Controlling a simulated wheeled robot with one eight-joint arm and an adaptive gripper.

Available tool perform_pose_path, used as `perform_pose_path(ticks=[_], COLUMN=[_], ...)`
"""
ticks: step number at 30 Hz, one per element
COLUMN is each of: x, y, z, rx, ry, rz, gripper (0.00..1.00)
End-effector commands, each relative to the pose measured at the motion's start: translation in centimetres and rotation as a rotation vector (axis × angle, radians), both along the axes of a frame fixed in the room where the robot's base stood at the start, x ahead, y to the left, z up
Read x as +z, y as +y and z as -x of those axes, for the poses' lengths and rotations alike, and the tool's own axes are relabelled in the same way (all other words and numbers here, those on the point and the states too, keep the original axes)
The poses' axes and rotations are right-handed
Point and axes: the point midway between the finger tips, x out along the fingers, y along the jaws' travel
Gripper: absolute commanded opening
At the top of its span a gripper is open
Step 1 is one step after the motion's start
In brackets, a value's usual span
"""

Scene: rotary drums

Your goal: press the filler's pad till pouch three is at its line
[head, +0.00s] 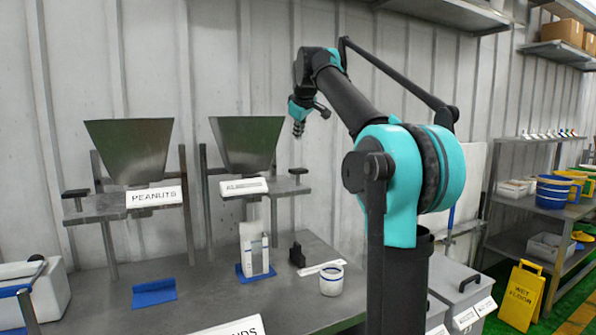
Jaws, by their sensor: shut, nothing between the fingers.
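The right filler has a steel hopper (246,145) with a white label beginning "AL". A small black pad (298,171) sits at the right of its shelf. A tall white pouch (252,252) with blue marks stands upright on a blue holder (241,275) below this filler. Its fill level and number are too small to read. My gripper (298,130) is shut and empty, pointing down above the black pad, apart from it. The peanuts filler (128,150) stands to the left with its own dark pad (75,193).
An empty blue holder (154,291) lies below the peanuts filler. A white jar (332,280), a white strip (318,268) and a black block (297,252) are right of the pouch. A white bin (38,290) is at left. A yellow wet-floor sign (522,295) stands at right.

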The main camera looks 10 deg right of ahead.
Motion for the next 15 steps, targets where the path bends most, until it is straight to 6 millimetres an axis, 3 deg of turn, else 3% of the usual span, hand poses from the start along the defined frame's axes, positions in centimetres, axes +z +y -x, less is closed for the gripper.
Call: perform_pose_path(ticks=[8, 15], x=[-0.6, -3.2], y=[0.0, 0.0], z=[0.0, 0.0], rx=[-0.001, -0.001], ry=[0.000, 0.000], rz=[-0.001, -0.001], gripper=[0.00, 0.00])
